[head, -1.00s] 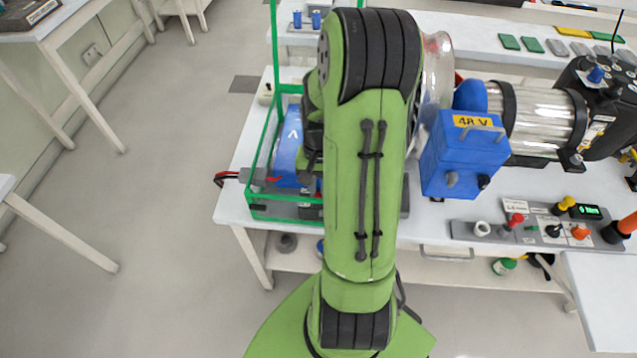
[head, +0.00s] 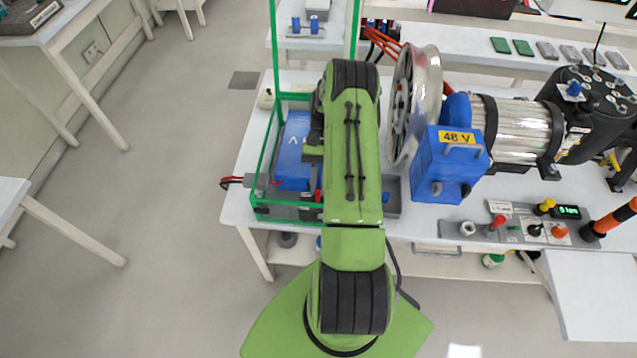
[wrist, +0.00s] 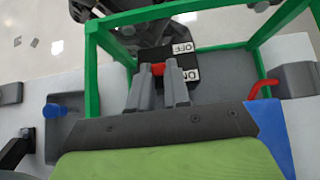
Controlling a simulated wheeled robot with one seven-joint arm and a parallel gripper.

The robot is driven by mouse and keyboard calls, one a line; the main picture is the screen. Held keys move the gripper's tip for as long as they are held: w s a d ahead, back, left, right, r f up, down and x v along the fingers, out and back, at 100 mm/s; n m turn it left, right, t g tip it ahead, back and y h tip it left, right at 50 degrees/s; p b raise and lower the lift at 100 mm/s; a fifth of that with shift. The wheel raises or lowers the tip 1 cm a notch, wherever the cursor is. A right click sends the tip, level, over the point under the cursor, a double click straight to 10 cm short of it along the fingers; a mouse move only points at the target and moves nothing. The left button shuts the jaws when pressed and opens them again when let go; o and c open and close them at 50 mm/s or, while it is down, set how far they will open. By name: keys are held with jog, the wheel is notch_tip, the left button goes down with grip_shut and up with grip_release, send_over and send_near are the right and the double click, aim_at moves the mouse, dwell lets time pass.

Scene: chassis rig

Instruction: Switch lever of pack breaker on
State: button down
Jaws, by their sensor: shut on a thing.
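The pack breaker (wrist: 155,54) is a dark block inside the green frame, with white OFF and ON labels on its right side in the wrist view. Its red lever (wrist: 158,71) sits between my fingertips, about level with the upper part of the ON label. My gripper (wrist: 159,66) is shut on the lever, a grey finger on each side. In the head view my green arm covers most of the gripper, and the breaker cannot be made out there.
The green frame (head: 272,120) stands around a blue battery pack (head: 293,150). A metal wheel (head: 427,95), a blue 48 V box (head: 450,170) and a control panel (head: 515,225) are to the right. A red cable shows at the frame's left.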

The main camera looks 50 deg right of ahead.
dwell(0.3)
jog(key=c, duration=1.1)
grip_release()
jog(key=shift+w+d, duration=0.1)
jog(key=v, duration=0.7)
jog(key=shift+w+d, duration=0.15)
